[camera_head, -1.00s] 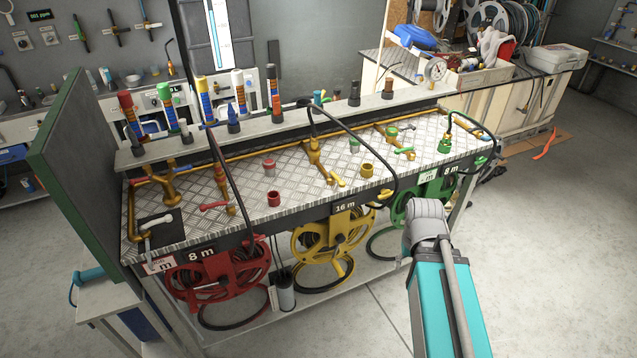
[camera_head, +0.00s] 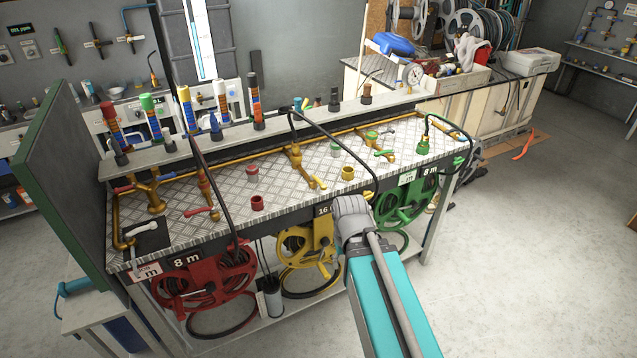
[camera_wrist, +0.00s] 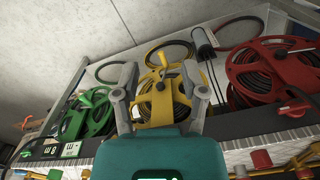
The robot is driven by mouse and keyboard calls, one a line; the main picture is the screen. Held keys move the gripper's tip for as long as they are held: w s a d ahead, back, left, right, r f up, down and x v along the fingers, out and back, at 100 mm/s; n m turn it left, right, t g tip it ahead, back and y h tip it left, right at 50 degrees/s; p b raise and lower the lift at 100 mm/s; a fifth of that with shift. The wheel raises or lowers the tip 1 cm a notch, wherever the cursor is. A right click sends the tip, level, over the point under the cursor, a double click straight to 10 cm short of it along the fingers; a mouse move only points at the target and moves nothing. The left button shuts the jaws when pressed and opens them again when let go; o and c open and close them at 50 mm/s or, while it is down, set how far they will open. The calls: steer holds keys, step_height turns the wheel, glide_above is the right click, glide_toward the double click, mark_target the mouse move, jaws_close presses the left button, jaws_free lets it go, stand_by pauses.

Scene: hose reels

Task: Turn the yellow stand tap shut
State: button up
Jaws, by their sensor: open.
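The yellow reel (camera_wrist: 163,98) is beyond the fingers. In the head view my arm covers part of the yellow reel, and the gripper itself is hidden. I cannot make out the yellow tap in the wrist view.
A tap with a red lever (camera_head: 200,211) is to the left and one with a green lever (camera_head: 383,153) to the right. A yellow cup (camera_head: 348,173) and red cups (camera_head: 257,203) stand nearby. A black hose (camera_head: 345,150) arches over the bench.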

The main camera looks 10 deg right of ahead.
steer(key=m+t+y+b, duration=0.4)
steer(key=t+y+b, duration=0.45)
steer(key=t, duration=0.35)
glide_toward(317, 180)
steer(key=s+d, duration=0.3)
steer(key=shift+a+f+y, duration=0.1)
steer(key=shift+f+y, duration=0.3)
steer(key=shift+y, duration=0.05)
steer(key=shift+w+a, duration=0.1)
steer(key=shift+w, duration=0.05)
steer(key=b+x, duration=0.2)
steer(key=x, duration=1.1)
steer(key=shift+w+a+r, duration=0.1)
steer(key=shift+w+a, duration=0.05)
steer(key=shift+w, duration=0.15)
